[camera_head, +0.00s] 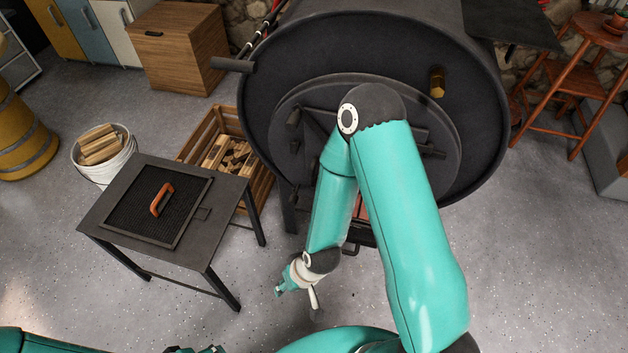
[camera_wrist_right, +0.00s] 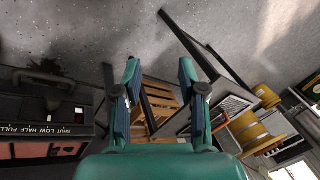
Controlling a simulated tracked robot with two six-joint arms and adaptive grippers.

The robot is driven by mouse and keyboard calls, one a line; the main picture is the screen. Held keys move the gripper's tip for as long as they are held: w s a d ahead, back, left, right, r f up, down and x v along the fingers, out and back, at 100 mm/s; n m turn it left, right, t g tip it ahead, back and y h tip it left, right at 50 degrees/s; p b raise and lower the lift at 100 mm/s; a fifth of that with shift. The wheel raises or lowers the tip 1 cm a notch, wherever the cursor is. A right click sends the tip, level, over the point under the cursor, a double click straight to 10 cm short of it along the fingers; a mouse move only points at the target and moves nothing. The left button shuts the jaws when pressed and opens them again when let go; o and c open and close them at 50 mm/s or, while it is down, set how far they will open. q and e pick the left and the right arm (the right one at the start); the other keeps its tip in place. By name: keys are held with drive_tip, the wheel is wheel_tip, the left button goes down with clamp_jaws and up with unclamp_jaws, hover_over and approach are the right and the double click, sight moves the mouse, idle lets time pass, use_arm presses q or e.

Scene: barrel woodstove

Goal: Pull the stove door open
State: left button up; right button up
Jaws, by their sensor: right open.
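The barrel stove (camera_head: 470,130) faces me in the head view with its round dark front. The round stove door (camera_head: 440,115) lies flat against that front and looks shut. My right arm crosses the door and hides much of its middle; dark bars and knobs show on both sides, but I cannot tell which is the handle. My right gripper (camera_head: 295,289) hangs low in front of the stove, left of its middle and apart from the door. In the wrist view, my right gripper (camera_wrist_right: 158,92) has its fingers spread with nothing between them. Only an unclear dark edge suggests my left gripper (camera_head: 195,350).
A low metal table (camera_head: 105,225) with an orange-handled mesh screen (camera_head: 150,228) stands left of my right gripper. A wooden crate of split logs (camera_head: 262,185) and a white bucket (camera_head: 105,170) are behind it. A dark box with upside-down lettering (camera_wrist_right: 45,131) shows left in the wrist view.

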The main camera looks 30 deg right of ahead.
drive_tip(key=w+d+f+t+h+b, duration=0.2)
drive_tip(key=w+f+t+b, duration=0.25)
drive_tip(key=w+b, duration=0.55)
drive_tip(key=m+t+h+b, duration=0.6)
drive_tip(key=h+b, duration=0.6)
drive_tip(key=b, duration=0.7)
approach(312, 178)
drive_tip(key=shift+n+t, duration=0.3)
drive_tip(key=shift+t, duration=0.35)
drive_tip(key=x, duration=0.3)
drive_tip(key=b+x, duration=0.1)
drive_tip(key=x, duration=0.2)
drive_tip(key=f+b+x, duration=0.1)
drive_tip(key=x, duration=0.2)
drive_tip(key=shift+d+f, duration=0.1)
drive_tip(key=shift+d, duration=0.25)
drive_tip(key=shift+x, duration=0.75)
drive_tip(key=shift+c, duration=0.3)
drive_tip(key=shift+a, duration=0.1)
clamp_jaws()
